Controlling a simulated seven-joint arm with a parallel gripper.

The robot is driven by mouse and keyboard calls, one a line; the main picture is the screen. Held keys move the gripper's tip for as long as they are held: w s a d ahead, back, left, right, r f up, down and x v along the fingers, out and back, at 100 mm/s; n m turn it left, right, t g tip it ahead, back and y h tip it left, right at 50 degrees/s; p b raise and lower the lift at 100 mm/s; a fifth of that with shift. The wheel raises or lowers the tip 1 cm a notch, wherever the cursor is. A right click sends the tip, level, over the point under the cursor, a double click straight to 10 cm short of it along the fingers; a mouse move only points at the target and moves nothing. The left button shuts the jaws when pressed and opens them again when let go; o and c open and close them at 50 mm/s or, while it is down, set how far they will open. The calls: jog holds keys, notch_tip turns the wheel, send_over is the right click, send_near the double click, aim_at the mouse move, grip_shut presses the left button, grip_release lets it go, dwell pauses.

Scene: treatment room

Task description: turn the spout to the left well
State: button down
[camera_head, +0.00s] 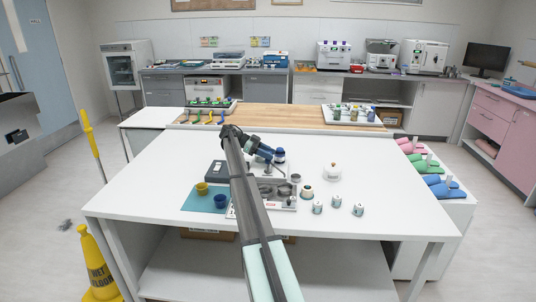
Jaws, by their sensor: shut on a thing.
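A small unit with a grey metal top (272,201) stands near the middle of the white table, partly hidden behind my arm. Round dark wells show on it, one (284,190) just right of my arm and a smaller cup-like one (295,178) behind it. The left well is not clearly visible; my arm crosses that side. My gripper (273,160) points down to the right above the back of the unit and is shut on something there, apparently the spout. The spout is too small and covered to tell which way it points.
A yellow cup (202,188) and a blue cup (221,201) stand on a teal mat (196,203) at the left. The table's front right is clear.

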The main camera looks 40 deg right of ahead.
jog(key=c, duration=0.7)
grip_release()
